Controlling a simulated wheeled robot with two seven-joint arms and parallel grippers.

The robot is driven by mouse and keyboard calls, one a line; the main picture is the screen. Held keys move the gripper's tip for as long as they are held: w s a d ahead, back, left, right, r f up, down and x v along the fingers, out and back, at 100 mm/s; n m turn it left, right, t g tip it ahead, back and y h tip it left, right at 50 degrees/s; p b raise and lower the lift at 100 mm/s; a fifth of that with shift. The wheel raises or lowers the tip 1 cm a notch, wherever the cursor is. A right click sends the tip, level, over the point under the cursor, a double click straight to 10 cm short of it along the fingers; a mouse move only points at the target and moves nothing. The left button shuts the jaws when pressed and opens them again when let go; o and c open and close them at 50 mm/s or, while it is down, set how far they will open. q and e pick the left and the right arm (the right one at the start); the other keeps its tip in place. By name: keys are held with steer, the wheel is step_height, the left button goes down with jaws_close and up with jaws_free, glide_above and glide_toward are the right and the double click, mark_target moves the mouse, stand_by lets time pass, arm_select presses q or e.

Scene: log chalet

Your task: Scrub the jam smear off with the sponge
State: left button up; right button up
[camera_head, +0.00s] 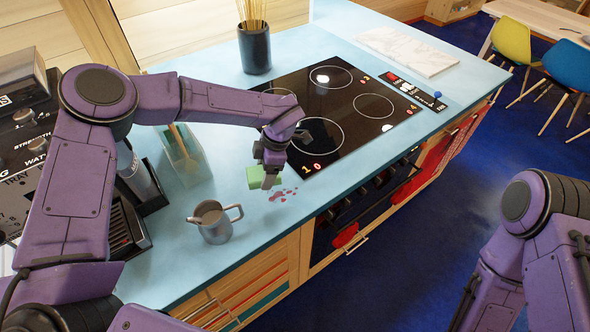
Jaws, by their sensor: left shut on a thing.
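A green sponge (255,177) is held by my left gripper (267,172), which is shut on it. They are just above or at the light blue counter, and I cannot tell whether the sponge touches it. The jam smear (281,194) is several red-pink spots on the counter, just right of and nearer than the sponge. My right arm is at the lower right beyond the counter's edge, and its gripper is out of the picture.
A metal pitcher (214,224) stands left of the smear, near the counter's front edge. A black cooktop (340,112) lies behind and right. A clear container (186,158) and a coffee machine (122,215) stand to the left. A dark utensil pot (254,49) stands at the back.

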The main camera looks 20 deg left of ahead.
arm_select(q)
steer(key=shift+a+r+p, duration=0.15)
steer(key=shift+r+p, duration=0.3)
steer(key=shift+r, duration=0.35)
steer(key=shift+s+r, duration=0.1)
steer(key=shift+r, duration=0.2)
steer(key=shift+f, duration=0.1)
